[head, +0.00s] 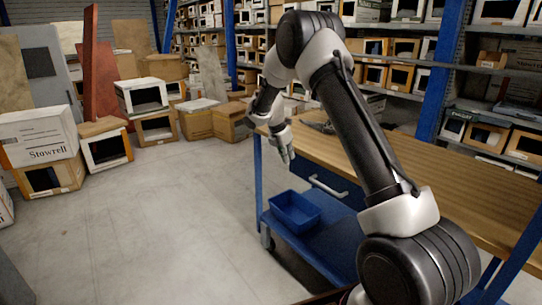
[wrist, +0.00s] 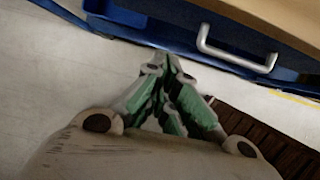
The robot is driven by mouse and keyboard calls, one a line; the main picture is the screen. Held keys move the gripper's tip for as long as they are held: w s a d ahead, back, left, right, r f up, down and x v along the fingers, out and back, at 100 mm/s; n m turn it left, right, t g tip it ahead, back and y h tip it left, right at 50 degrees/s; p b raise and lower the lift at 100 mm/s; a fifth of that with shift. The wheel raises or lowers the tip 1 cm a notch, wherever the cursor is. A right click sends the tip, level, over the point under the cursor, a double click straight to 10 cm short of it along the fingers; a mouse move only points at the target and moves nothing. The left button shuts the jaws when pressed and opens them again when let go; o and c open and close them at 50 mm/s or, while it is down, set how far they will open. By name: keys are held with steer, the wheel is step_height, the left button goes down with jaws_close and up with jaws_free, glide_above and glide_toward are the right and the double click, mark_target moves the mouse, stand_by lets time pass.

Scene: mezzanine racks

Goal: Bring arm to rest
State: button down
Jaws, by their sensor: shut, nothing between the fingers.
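My arm rises in front of the workbench in the head view and bends over at the top, with its end hanging down at the bench's left end. My gripper (head: 287,158) points downward there, beside the edge of the wooden top. In the wrist view my gripper (wrist: 173,60) has its green-padded fingers drawn together at the tips, with nothing between them. The fingertips are near the bench's blue drawer and its silver handle (wrist: 236,52), but I cannot tell the exact gap.
The wooden-topped bench (head: 450,205) stands on blue legs with wheels. A blue bin (head: 295,211) sits on its lower shelf. Shelves of boxes line the back, and stacked boxes (head: 40,137) stand at the left. The grey floor (head: 150,225) at left centre is clear.

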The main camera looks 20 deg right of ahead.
steer(key=s+f+m+g, duration=0.2)
steer(key=s+m, duration=0.6)
steer(key=s+r+m+t+y, duration=0.1)
steer(key=s+r+m, duration=0.3)
steer(key=s+r, duration=0.4)
steer(key=s+r+m+t+y, duration=0.1)
steer(key=s+r+m, duration=0.4)
steer(key=s, duration=1.3)
steer(key=s+r+m+t+y, duration=0.2)
steer(key=s+r+m, duration=0.3)
steer(key=s+r, duration=0.6)
steer(key=shift+s+a+r+t, duration=0.2)
steer(key=shift+s+r+t, duration=0.1)
steer(key=shift+s, duration=0.65)
